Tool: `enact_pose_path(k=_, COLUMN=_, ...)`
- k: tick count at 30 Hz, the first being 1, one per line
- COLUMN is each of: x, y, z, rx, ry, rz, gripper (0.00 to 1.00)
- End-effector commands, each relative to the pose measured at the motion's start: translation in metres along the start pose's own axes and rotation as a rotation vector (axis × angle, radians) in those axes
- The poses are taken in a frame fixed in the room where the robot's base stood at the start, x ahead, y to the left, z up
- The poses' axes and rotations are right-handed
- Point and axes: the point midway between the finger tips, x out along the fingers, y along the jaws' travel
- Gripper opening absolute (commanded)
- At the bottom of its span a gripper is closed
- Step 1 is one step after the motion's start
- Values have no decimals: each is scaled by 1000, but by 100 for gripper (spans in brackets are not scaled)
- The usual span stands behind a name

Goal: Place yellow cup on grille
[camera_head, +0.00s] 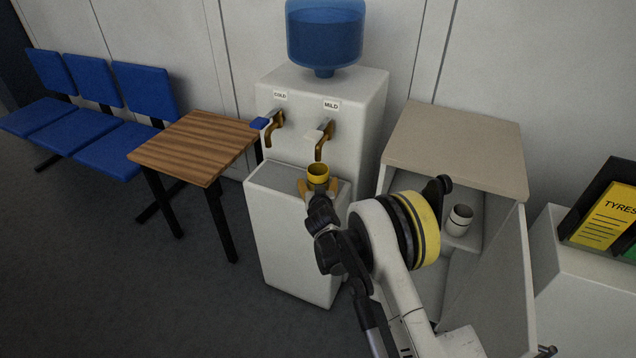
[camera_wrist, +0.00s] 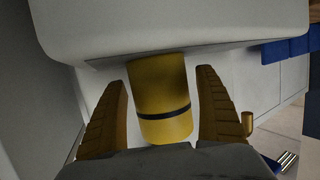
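The yellow cup (camera_head: 318,174) is at the front ledge of the water dispenser (camera_head: 365,105), below the two brass taps. My gripper (camera_head: 319,188) is at the cup, with one finger on each side. In the wrist view the cup (camera_wrist: 161,98), with a dark band, lies between the two brown fingers of my gripper (camera_wrist: 165,82). The fingers are apart, with gaps showing on both sides of the cup. The grille is not clearly visible; the cup and gripper cover part of the ledge (camera_head: 275,178). I cannot tell whether the cup rests on it.
A tap labelled COLD (camera_head: 275,122) and one labelled MILD (camera_head: 322,138) hang above the ledge. A wooden table (camera_head: 195,145) and blue chairs (camera_head: 105,110) stand left. An open cabinet (camera_head: 455,145) on the right holds a white cup (camera_head: 459,220).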

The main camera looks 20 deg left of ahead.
Motion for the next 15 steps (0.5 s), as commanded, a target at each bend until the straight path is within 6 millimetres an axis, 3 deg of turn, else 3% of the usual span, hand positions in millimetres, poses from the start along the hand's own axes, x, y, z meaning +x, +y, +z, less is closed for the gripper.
enact_pose_path(k=11, x=-3, y=0, z=-6, rx=0, ry=0, rz=0, gripper=83)
enact_pose_path(k=15, x=-28, y=0, z=-8, rx=-1, ry=0, rz=-1, gripper=83)
